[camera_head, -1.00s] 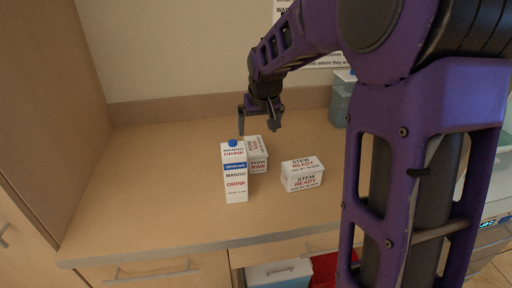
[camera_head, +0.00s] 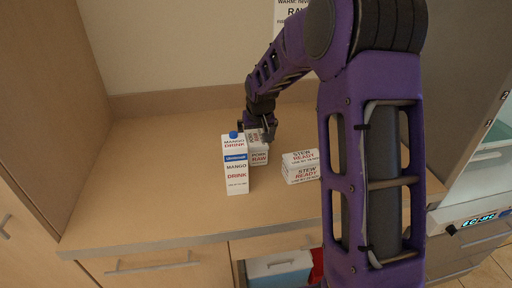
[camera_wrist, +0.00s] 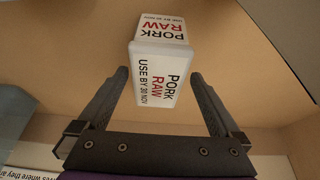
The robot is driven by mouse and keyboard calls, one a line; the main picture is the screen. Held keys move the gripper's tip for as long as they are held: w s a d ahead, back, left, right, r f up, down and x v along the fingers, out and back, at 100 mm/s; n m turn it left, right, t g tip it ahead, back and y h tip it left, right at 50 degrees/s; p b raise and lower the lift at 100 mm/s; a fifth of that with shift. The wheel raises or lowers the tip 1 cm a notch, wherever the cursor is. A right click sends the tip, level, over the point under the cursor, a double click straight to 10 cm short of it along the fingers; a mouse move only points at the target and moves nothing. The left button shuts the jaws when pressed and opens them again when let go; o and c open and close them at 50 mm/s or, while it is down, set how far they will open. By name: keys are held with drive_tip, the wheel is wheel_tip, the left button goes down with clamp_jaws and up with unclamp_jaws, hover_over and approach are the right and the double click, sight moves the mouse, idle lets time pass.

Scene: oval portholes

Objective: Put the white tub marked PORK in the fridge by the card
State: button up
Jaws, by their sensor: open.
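The white tub marked PORK RAW (camera_head: 259,156) stands on the counter, partly hidden behind the mango drink carton (camera_head: 236,166) in the head view. In the wrist view the tub (camera_wrist: 158,75) shows its lid, marked USE BY 30 NOV, and one side. My gripper (camera_head: 259,130) is over the tub. In the wrist view my gripper (camera_wrist: 165,95) is open, with one finger on each side of the tub's near end and gaps on both sides. A fridge (camera_head: 482,165) with a lit display stands at the right. The card (camera_head: 290,12) on the wall is partly cut off.
A white tub marked STEW READY (camera_head: 301,167) stands on the counter to the right of the pork tub. The carton is close in front of the pork tub. An open drawer (camera_head: 280,268) is below. The counter's left side is clear.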

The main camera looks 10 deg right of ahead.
drive_tip(key=shift+x, duration=2.3)
drive_tip(key=shift+w+d+f+b, duration=0.15)
drive_tip(key=shift+w+f+b, duration=0.05)
drive_tip(key=shift+b, duration=0.1)
clamp_jaws()
